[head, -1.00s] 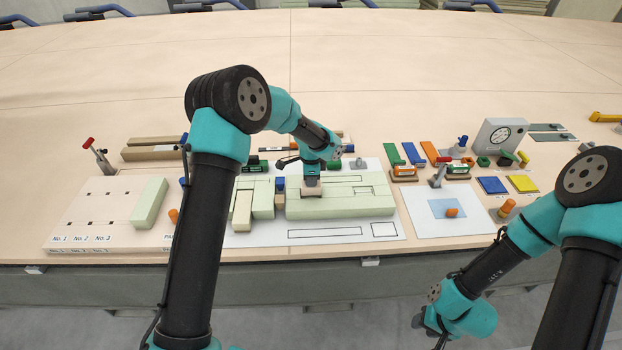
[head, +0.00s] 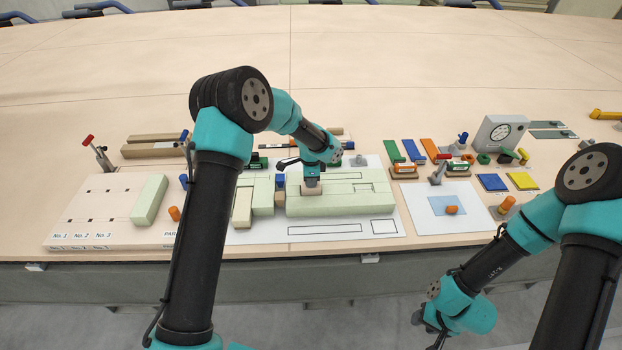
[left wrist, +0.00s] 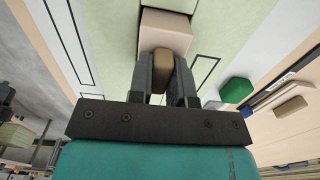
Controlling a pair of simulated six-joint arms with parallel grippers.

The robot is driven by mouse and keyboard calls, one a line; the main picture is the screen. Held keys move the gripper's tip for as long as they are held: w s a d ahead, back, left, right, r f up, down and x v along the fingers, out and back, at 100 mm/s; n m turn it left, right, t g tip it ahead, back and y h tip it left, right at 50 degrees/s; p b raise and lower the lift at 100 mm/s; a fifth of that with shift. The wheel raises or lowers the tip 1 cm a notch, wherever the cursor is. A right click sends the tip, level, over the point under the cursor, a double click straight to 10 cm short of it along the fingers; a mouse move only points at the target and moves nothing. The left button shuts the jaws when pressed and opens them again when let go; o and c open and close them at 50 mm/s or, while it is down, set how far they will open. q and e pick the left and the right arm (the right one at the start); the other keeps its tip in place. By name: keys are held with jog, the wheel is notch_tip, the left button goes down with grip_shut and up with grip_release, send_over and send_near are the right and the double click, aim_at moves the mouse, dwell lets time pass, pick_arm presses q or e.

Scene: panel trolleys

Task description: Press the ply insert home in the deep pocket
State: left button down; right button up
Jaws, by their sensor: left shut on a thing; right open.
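The pale green block (head: 340,206) with outlined pockets lies on a white sheet at the middle of the table. My left gripper (head: 312,184) points down at its left part. In the left wrist view my left gripper (left wrist: 161,80) is shut on a small brown piece (left wrist: 160,68) in front of a beige block (left wrist: 166,32), which looks like the ply insert. The beige block also shows under the fingers in the head view (head: 312,190). I cannot tell how deep it sits in the pocket. My right gripper (head: 432,322) is open and empty, off the table's front edge.
A numbered board (head: 100,215) lies far left. The back of the table is clear.

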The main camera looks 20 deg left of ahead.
pick_arm(q)
jog(key=shift+f, duration=1.6)
jog(key=c, duration=1)
grip_release()
jog(key=shift+r, duration=0.1)
jog(key=shift+r, duration=4)
